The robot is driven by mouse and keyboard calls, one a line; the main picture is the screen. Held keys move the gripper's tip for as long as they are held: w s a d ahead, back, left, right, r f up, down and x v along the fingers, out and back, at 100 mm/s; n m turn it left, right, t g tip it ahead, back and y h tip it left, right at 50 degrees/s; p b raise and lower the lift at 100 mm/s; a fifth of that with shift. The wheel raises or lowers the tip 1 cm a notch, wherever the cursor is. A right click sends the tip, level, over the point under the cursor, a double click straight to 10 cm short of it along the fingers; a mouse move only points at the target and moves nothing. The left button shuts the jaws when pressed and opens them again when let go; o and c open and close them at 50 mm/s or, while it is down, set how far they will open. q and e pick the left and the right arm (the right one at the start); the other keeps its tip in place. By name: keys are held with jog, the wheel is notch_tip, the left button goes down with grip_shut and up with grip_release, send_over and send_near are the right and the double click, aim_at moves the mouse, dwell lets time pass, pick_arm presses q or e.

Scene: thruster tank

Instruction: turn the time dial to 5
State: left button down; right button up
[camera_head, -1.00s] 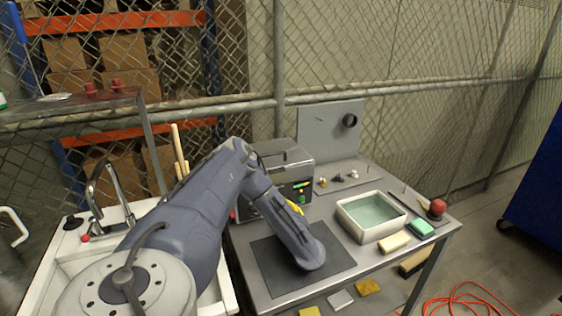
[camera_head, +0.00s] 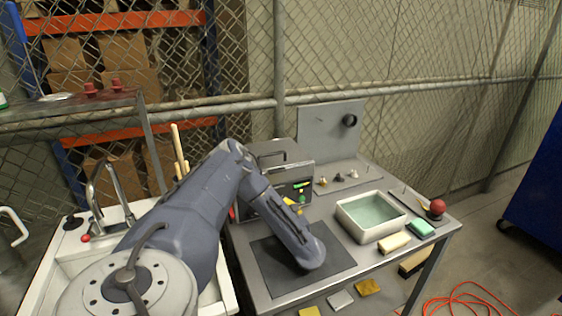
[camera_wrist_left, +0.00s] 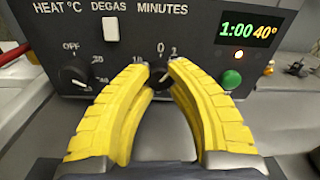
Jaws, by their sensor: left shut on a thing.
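The time dial (camera_wrist_left: 161,73) is a dark knob under the MINUTES label on the grey machine's panel (camera_wrist_left: 72,52). The display (camera_wrist_left: 249,29) reads 1:00 and 40°. In the head view the machine (camera_head: 275,153) stands at the back of the table, with my left gripper (camera_head: 295,205) at its front. My right gripper is out of view.
A HEAT knob (camera_wrist_left: 77,79), a white DEGAS switch (camera_wrist_left: 110,29) and a green button (camera_wrist_left: 230,79) flank the dial. A white basin (camera_head: 372,234) of liquid stands right of my arm. A dark mat (camera_head: 277,287) lies below the forearm.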

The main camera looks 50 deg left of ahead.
pick_arm(q)
jog(key=m, duration=1)
jog(key=shift+m, duration=0.4)
jog(key=m, duration=0.5)
jog(key=shift+g, duration=0.3)
jog(key=m, duration=0.5)
jog(key=shift+m, duration=0.7)
jog(key=c, duration=1.1)
grip_release()
jog(key=shift+o, duration=0.2)
